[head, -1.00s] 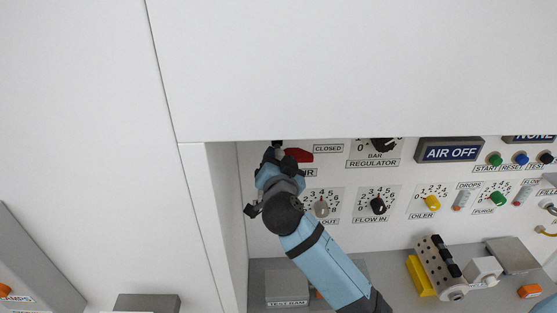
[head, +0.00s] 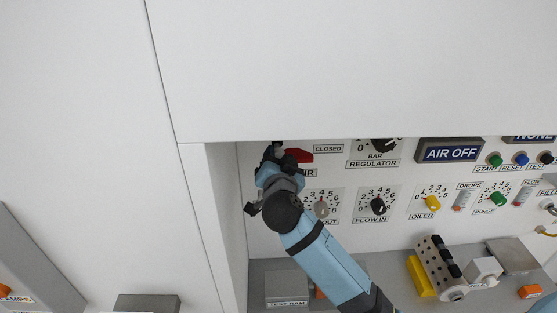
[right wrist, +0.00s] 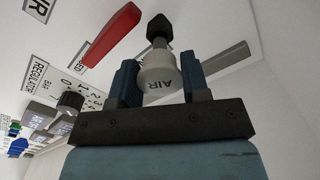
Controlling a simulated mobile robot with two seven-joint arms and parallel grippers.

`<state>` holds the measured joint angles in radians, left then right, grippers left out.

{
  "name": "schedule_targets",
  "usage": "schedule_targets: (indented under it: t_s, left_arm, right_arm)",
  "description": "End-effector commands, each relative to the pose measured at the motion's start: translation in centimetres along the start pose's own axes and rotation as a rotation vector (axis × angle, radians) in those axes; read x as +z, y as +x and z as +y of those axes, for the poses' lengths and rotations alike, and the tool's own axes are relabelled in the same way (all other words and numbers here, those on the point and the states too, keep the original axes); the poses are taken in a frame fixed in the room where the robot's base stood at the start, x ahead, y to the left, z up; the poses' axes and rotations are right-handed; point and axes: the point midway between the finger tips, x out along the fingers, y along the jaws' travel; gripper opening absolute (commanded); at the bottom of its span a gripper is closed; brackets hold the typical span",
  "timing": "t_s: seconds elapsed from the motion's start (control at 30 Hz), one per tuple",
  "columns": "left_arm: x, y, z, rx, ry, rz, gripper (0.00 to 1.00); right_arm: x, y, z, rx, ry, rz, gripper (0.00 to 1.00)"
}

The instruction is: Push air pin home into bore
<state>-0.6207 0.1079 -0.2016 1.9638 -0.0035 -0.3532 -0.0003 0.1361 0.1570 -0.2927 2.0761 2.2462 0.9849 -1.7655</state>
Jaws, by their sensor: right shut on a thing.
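In the right wrist view my right gripper (right wrist: 160,72) is shut on a pale cylinder marked AIR, the air pin (right wrist: 158,80). A black faceted piece (right wrist: 159,31) on a narrow neck stands in line beyond its far end. I cannot tell whether it belongs to the pin, and no bore opening shows. In the head view my right gripper (head: 276,155) is at the upper left of the panel, just left of a red lever (head: 299,156). The lever also shows in the wrist view (right wrist: 112,36). The pin's seating depth is hidden. My left gripper is not in view.
The control panel (head: 340,230) lies in a recess with a white wall (head: 222,225) close at left and an overhang above. The regulator knob (head: 384,144) and flow knobs (head: 377,206) are to the right. A grey TEST RAM box (head: 286,286) sits on the shelf below.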

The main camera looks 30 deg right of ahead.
Motion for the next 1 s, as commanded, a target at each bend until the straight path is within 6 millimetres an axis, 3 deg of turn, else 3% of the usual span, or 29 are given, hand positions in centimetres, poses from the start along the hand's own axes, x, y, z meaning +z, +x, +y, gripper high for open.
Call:
schedule_targets:
  t_s: [1.0]
  left_arm:
    - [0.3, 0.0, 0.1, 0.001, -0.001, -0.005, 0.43]
  right_arm:
    - [0.0, 2.6, 0.0, -0.001, 0.000, 0.001, 0.14]
